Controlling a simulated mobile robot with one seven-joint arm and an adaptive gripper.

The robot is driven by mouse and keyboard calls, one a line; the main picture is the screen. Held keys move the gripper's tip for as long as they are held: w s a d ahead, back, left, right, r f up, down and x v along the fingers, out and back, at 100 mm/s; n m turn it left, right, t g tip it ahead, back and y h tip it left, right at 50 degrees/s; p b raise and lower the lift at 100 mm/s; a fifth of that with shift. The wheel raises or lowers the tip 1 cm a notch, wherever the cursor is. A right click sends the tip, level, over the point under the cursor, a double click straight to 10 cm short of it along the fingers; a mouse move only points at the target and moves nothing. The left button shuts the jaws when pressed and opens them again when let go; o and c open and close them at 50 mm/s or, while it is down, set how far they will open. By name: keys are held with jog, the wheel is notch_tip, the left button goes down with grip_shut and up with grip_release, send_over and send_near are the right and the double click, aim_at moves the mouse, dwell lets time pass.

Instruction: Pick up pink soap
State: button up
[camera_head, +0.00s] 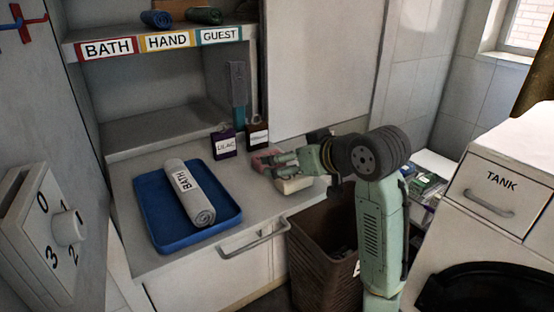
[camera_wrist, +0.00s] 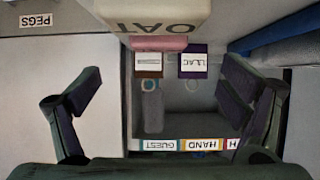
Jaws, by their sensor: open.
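The pink soap (camera_head: 264,157) lies on the grey counter, partly hidden by my gripper (camera_head: 284,163) in the head view. In the wrist view the pink soap (camera_wrist: 158,43) is a small pink bar at top centre, between a cream block lettered OAT (camera_wrist: 155,15) and two labelled tags. My gripper (camera_wrist: 158,82) is open and empty there, its fingers spread wide to either side of the soap's line. In the head view the cream block (camera_head: 294,185) sits just in front of the fingers. Contact with the pink soap cannot be told.
A purple LILAC tag (camera_head: 224,143) and a dark brown tag (camera_head: 257,134) stand behind the soap. A blue tray (camera_head: 150,215) with a rolled grey BATH towel (camera_head: 188,192) lies to the left. A brown basket (camera_head: 323,240) stands below the counter's right end.

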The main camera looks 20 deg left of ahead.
jog(key=x, duration=0.4)
jog(key=shift+s+a, duration=0.1)
jog(key=shift+s, duration=0.05)
jog(key=shift+w+r+p+x, duration=0.15)
jog(key=shift+p+x, duration=0.3)
jog(key=shift+x, duration=0.9)
jog(key=shift+w+r+p+x, duration=0.1)
jog(key=shift+p+x, duration=0.35)
jog(key=shift+x, duration=0.95)
jog(key=c, duration=1.4)
